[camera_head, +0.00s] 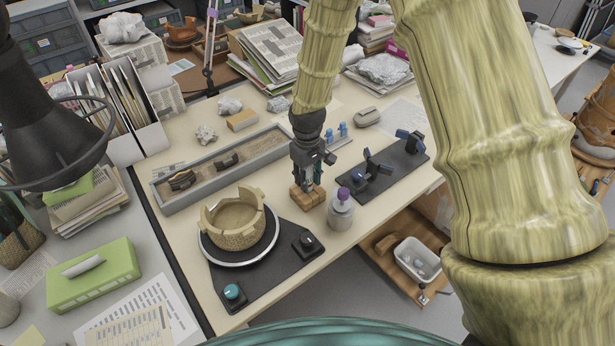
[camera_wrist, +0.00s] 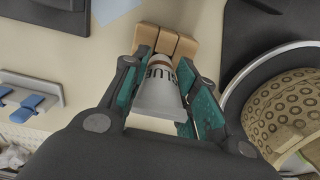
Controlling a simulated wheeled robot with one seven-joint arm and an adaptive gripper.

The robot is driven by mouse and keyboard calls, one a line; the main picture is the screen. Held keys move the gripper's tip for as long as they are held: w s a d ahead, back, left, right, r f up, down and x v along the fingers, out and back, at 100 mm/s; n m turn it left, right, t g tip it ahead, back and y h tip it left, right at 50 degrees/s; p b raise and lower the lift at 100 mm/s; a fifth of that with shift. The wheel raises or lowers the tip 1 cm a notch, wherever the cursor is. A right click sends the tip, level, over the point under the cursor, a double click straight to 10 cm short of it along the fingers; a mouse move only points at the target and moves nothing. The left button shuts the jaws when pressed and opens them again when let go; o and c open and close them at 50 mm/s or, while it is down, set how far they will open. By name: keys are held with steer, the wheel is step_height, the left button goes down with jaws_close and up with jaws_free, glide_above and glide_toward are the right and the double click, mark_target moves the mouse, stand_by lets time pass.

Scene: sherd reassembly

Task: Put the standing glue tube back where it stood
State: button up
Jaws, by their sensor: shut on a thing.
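The white glue tube (camera_wrist: 158,92), lettered GLUE, is between the two teal fingers of my gripper (camera_wrist: 166,88) in the wrist view. My gripper is shut on it, and its broad end faces the camera. A small wooden block (camera_wrist: 168,42) lies just beyond the tube's narrow end. In the head view my gripper (camera_head: 308,182) points down at this block (camera_head: 307,197), which sits on the table. The tube's tip is hidden, so I cannot tell whether it is in the block or just above it.
A jar with a purple cap (camera_head: 341,212) stands close right of the block. A turntable (camera_head: 211,252) bearing a broken pot (camera_head: 237,232) is at front left. A long grey tray (camera_head: 165,207) with sherds lies behind. A dark board (camera_head: 408,163) with clamps is at right.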

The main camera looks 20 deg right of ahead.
stand_by(0.3)
steer(key=o, duration=0.9)
steer(key=shift+c, duration=0.2)
step_height(320, 180, up, 12)
steer(key=shift+a, duration=0.15)
